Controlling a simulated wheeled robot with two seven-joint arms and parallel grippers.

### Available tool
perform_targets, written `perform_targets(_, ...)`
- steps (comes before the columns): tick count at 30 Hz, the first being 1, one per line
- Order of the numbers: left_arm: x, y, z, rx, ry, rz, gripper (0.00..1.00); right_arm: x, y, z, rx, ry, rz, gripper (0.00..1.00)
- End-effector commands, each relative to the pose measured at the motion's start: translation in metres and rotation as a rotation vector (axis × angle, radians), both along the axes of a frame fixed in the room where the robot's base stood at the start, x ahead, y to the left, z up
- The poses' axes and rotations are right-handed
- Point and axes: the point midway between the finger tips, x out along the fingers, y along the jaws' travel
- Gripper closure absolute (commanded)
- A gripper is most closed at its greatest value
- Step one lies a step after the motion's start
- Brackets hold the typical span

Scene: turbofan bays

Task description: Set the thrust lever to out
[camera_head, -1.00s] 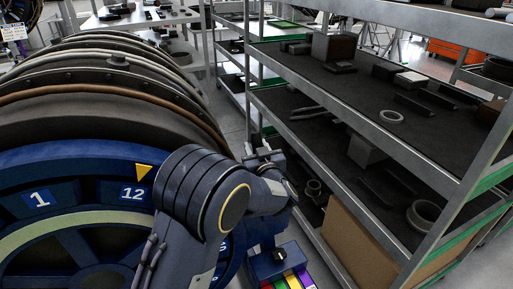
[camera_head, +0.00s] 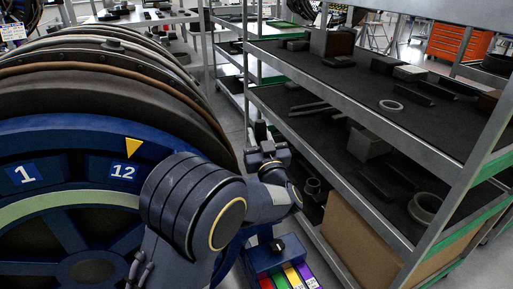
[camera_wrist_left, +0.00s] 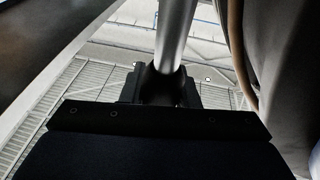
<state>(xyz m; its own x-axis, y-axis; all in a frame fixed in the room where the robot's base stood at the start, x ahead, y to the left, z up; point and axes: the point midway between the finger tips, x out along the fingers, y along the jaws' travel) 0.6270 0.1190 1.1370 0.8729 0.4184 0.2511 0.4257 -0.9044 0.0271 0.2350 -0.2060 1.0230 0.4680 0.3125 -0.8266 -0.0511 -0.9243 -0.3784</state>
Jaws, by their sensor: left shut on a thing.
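My left gripper (camera_wrist_left: 163,88) is shut on a smooth silver rod (camera_wrist_left: 175,35), which looks like the thrust lever's shaft. In the left wrist view the rod runs up from between the dark fingers, and its ends are hidden. In the head view my left gripper (camera_head: 266,148) is small and dark, beyond my arm, in the gap between the engine and the shelf rack. I cannot make out the lever there, nor any out mark. My right gripper is not in view.
The large engine with a blue ring (camera_head: 60,140), numbered 1 and 12, fills the left. A metal shelf rack (camera_head: 400,140) with loose parts stands close on the right. A blue box (camera_head: 262,262) with a black knob and coloured strips sits low between them.

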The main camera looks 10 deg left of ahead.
Motion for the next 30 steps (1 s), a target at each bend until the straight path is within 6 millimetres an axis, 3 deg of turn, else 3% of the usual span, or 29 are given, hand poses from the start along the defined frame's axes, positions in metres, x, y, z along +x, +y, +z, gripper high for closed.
perform_targets(1,-0.006,-0.006,-0.01,0.017,-0.035,-0.005,1.0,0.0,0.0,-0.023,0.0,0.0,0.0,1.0)
perform_targets(3,-0.015,-0.011,-0.01,0.05,-0.082,-0.005,1.0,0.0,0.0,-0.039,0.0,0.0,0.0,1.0)
perform_targets(15,-0.053,-0.037,-0.007,0.199,-0.302,-0.005,1.0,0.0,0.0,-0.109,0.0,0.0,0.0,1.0)
perform_targets(21,-0.063,-0.043,-0.006,0.237,-0.356,-0.004,1.0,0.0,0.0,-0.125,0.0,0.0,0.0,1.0)
perform_targets(30,-0.067,-0.046,-0.004,0.255,-0.379,-0.005,1.0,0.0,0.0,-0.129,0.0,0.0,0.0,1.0)
